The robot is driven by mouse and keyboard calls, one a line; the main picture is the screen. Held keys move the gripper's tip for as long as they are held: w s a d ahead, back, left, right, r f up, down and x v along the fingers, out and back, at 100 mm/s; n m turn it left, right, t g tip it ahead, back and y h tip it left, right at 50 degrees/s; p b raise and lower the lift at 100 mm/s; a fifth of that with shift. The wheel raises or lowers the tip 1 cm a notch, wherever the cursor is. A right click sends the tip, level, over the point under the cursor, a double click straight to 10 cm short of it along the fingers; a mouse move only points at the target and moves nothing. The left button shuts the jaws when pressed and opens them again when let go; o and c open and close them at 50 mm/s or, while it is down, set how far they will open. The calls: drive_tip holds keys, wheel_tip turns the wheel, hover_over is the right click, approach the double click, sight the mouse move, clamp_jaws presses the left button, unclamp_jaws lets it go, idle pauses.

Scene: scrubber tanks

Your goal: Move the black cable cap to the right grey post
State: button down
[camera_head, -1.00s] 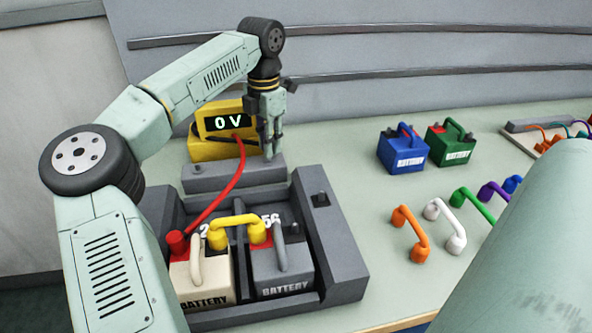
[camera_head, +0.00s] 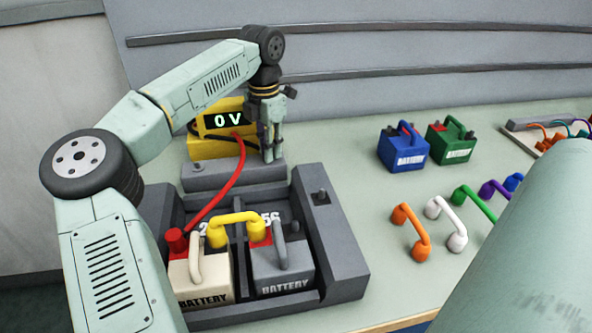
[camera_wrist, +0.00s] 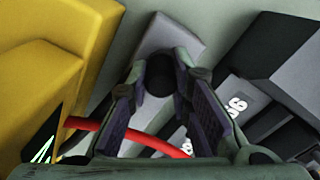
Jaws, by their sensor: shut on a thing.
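My gripper (camera_head: 273,157) points down over the right end of the grey block in front of the yellow meter. In the wrist view its fingers (camera_wrist: 160,95) close around a dark round piece, the black cable cap (camera_wrist: 160,79). The fingers mostly hide the cap in the head view.
The yellow meter (camera_head: 208,148) reads 0 V. Its red cable (camera_head: 231,183) runs to the white battery (camera_head: 203,274). A yellow jumper (camera_head: 237,217) reaches the grey battery (camera_head: 279,267). Blue (camera_head: 402,155) and green (camera_head: 450,147) batteries and several loose jumpers lie right.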

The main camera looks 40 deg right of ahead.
idle(0.3)
drive_tip(key=c, duration=1.4)
unclamp_jaws()
drive_tip(key=shift+o, duration=0.2)
drive_tip(key=o, duration=0.5)
wheel_tip(320, 180, up, 3)
drive_tip(key=p, duration=0.2)
drive_tip(key=shift+p, duration=0.4)
drive_tip(key=shift+r, duration=2.75)
